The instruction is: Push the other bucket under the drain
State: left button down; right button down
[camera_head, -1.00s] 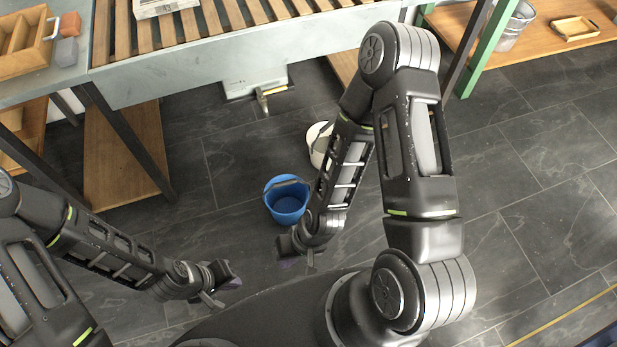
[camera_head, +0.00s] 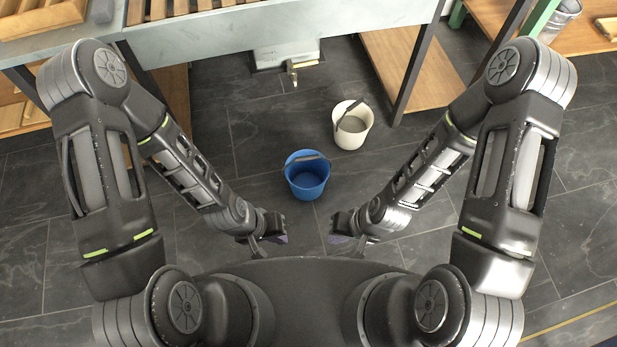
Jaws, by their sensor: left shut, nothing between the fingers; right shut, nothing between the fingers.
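A blue bucket (camera_head: 307,184) stands upright on the dark tiled floor, in front of me between my two arms. A white bucket (camera_head: 352,134) with a dark handle stands behind it and to the right, apart from it. The drain (camera_head: 293,73) is a brass-coloured spout under the bench's front, further back and left of the white bucket; neither bucket is beneath it. My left gripper (camera_head: 280,234) is shut and empty, in front of the blue bucket to the left. My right gripper (camera_head: 335,234) is shut and empty, in front of the blue bucket to the right.
The stone bench (camera_head: 210,62) with a slatted top spans the back. A wooden lower shelf (camera_head: 405,70) and dark legs stand right of the drain. Another shelf with a metal bucket (camera_head: 562,20) is at the far right. The floor between the buckets and drain is clear.

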aim_at(307, 172)
jog(key=i+l+u, duration=0.35)
jog(key=l, duration=0.7)
jog(key=i+l+u, duration=0.1)
jog(key=l+u, duration=0.2)
jog(key=l, duration=0.75)
jog(key=l+u, duration=0.35)
jog(key=l, duration=0.75)
